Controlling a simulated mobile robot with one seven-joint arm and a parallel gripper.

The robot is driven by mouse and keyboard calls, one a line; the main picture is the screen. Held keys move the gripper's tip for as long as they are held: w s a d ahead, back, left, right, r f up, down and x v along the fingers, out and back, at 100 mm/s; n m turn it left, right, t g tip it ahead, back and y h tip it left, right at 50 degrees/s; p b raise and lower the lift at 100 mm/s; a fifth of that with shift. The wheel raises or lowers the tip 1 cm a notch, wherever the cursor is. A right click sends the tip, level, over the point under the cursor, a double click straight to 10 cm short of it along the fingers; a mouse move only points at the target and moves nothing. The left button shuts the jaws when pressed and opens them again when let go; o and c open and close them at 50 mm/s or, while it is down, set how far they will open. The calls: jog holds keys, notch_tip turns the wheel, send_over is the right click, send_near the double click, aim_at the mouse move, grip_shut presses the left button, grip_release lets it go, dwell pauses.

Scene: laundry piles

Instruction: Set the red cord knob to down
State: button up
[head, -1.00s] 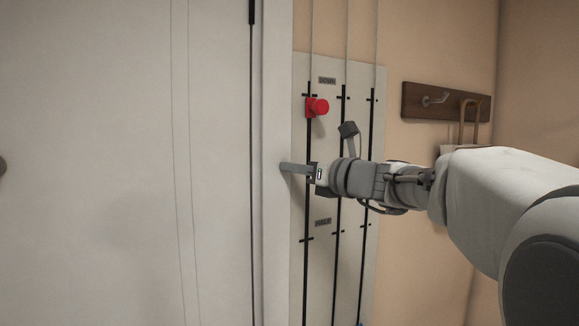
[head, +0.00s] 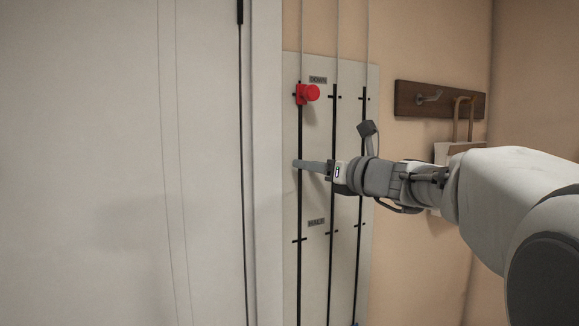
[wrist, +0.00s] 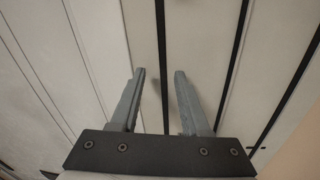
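The red cord knob (head: 312,93) sits near the top of the leftmost slot on the pale wall panel (head: 316,150). It is level with the tick mark just below the DOWN label (head: 318,80). My gripper (head: 296,164) is well below the knob, in front of the same slot, between the DOWN and HALF (head: 316,222) labels. In the wrist view my gripper (wrist: 160,73) is open, its two fingers apart with nothing between them but a black slot behind. The knob is not in the wrist view.
Two more black slots (head: 333,200) run down the panel to the right. A white door (head: 120,170) and its frame (head: 266,180) stand close on the left. A wooden hook rack (head: 440,100) hangs on the right wall.

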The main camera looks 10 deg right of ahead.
jog(key=o, duration=0.3)
jog(key=b+v, duration=0.1)
jog(key=v, duration=0.6)
jog(key=shift+s, duration=0.25)
jog(key=shift+d, duration=0.1)
